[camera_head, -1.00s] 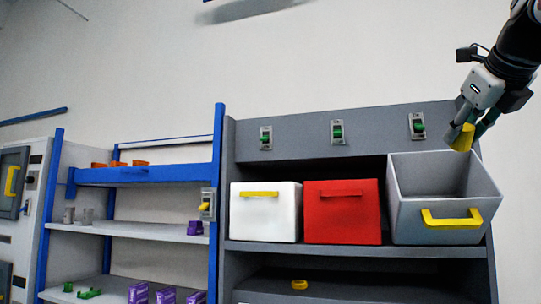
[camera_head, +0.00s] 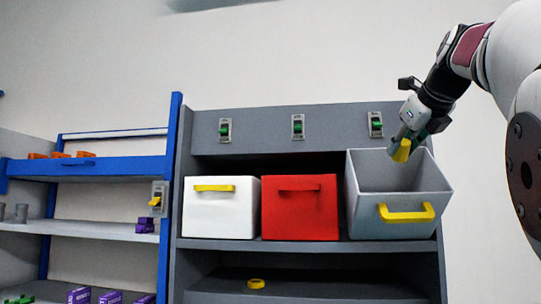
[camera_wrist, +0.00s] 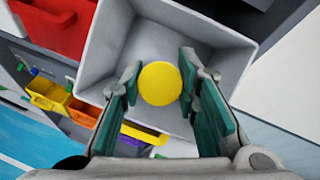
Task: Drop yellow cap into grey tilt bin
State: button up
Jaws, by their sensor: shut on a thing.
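The yellow cap (camera_head: 402,151) is held between the fingers of my gripper (camera_head: 405,143), at the upper opening of the grey tilt bin (camera_head: 400,213). In the wrist view my gripper (camera_wrist: 160,92) has its teal-padded fingers on either side of the round yellow cap (camera_wrist: 160,83). The grey bin (camera_wrist: 97,48) lies beyond the cap there, with its open inside facing the camera. In the head view the bin is tilted out, with a yellow handle on its front. The bin's floor is partly hidden by the cap and fingers in the wrist view.
A red bin (camera_head: 299,209) and a white bin (camera_head: 221,210) stand left of the grey bin on the same shelf. Switches with green levers (camera_head: 298,127) line the panel above. A yellow ring-like item (camera_head: 256,283) lies on the shelf below. A blue-framed rack (camera_head: 173,200) stands at left.

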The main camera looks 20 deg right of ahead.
jog(key=shift+w+d, duration=0.1)
jog(key=o, duration=0.8)
jog(key=shift+o, duration=0.2)
jog(key=v, duration=1.2)
jog(key=shift+f, duration=0.1)
